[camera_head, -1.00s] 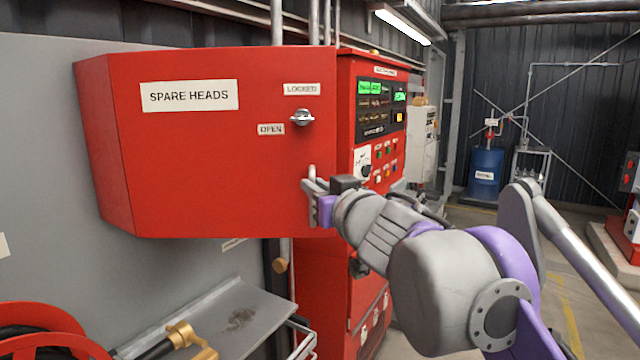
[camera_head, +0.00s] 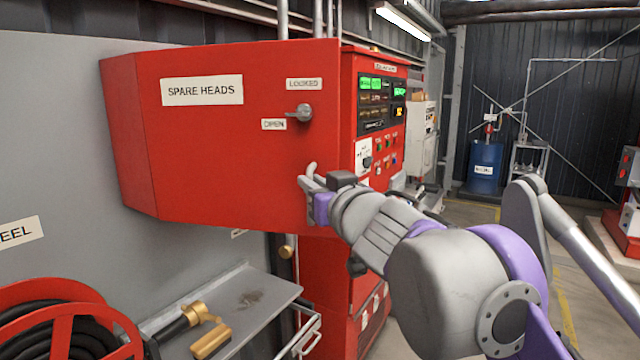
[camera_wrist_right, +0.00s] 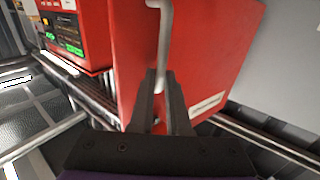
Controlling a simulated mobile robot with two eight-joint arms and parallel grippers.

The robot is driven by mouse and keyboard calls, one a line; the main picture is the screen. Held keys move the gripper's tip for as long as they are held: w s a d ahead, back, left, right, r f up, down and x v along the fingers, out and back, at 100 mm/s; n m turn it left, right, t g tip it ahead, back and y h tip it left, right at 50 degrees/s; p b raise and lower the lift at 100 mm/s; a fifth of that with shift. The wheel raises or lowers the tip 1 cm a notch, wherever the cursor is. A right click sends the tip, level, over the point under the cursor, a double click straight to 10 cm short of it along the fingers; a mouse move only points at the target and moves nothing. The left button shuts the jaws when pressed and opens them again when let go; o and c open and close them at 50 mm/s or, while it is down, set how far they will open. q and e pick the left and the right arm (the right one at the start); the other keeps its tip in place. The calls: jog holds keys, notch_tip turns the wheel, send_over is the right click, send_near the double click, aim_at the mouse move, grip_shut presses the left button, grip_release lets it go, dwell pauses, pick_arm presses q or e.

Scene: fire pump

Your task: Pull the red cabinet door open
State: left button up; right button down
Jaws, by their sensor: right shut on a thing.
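The red cabinet (camera_head: 220,150) with a "SPARE HEADS" label hangs on the grey wall panel. Its red door carries a metal latch knob (camera_head: 300,113) between "LOCKED" and "OPEN" labels, its lever pointing left towards "OPEN". A bent metal pull handle (camera_head: 311,169) sits low near the door's right edge. My right gripper (camera_head: 312,188) is at this handle. In the right wrist view the dark fingers (camera_wrist_right: 161,88) are shut on the lower part of the handle (camera_wrist_right: 163,35). I cannot make out a gap at the door's edge. My left gripper is not in view.
A red control panel (camera_head: 378,110) stands close on the right of the cabinet. Below are a grey shelf (camera_head: 250,295), a brass nozzle (camera_head: 205,325) and a red hose reel (camera_head: 65,310). A blue drum (camera_head: 484,168) stands far back. Floor shows free at the right.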

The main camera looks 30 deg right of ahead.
jog(key=shift+w+a, duration=0.15)
jog(key=shift+a, duration=0.1)
jog(key=c, duration=1.1)
grip_release()
jog(key=shift+w+a, duration=0.15)
jog(key=shift+a, duration=0.05)
jog(key=shift+o, duration=1.1)
jog(key=shift+w+a, duration=0.3)
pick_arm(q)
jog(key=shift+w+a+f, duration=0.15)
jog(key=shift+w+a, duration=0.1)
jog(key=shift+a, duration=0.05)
pick_arm(e)
jog(key=shift+d, duration=0.1)
jog(key=shift+s+d, duration=0.1)
jog(key=shift+s, duration=0.05)
jog(key=shift+s, duration=0.25)
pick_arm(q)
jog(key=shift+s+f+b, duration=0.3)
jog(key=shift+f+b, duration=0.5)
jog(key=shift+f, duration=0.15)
pick_arm(e)
jog(key=s, duration=1)
jog(key=shift+s+a, duration=0.2)
jog(key=shift+a, duration=0.05)
